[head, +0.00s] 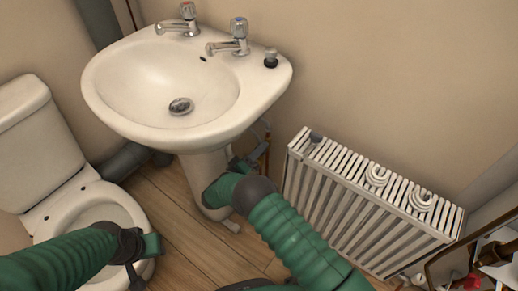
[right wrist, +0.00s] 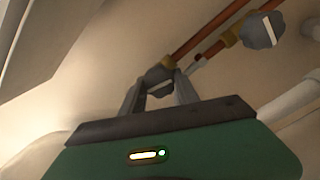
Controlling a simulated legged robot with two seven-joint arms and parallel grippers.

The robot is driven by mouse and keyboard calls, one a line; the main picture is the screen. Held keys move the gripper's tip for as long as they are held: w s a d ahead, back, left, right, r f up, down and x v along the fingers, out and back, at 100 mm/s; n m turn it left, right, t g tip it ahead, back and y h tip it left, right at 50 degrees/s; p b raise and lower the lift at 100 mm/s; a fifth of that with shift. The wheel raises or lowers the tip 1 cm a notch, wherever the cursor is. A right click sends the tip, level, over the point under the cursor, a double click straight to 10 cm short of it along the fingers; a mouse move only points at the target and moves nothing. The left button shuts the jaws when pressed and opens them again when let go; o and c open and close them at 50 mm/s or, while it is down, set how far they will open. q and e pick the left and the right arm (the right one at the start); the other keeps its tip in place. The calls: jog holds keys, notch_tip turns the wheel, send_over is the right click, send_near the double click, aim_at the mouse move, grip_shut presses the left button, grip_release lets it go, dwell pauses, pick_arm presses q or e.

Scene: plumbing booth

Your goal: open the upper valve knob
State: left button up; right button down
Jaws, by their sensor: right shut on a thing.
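In the right wrist view, a grey valve knob (right wrist: 158,76) with a pale bar handle sits on a copper pipe. My right gripper (right wrist: 161,88) is shut on this knob, one finger on each side of it. A second grey valve knob (right wrist: 262,31) sits on another pipe, apart from the gripper. I cannot tell from this view which knob is the upper one. In the head view, my right gripper (head: 240,164) is under the sink beside the pedestal, and the held knob is mostly hidden. My left gripper (head: 140,250) is over the toilet, and its jaw opening is unclear.
The white sink (head: 230,112) overhangs my right gripper, with its pedestal (head: 203,168) to the left. A white radiator (head: 365,205) stands right of my right arm. The toilet (head: 60,222) is at the left. Wooden floor (head: 185,235) is open between toilet and pedestal.

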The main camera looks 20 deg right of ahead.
jog(key=shift+a+f+n, duration=0.1)
jog(key=shift+a+n, duration=0.1)
jog(key=shift+n, duration=0.8)
jog(key=shift+w, duration=0.1)
jog(key=c, duration=0.9)
grip_release()
jog(key=shift+f, duration=0.1)
jog(key=shift+d, duration=0.1)
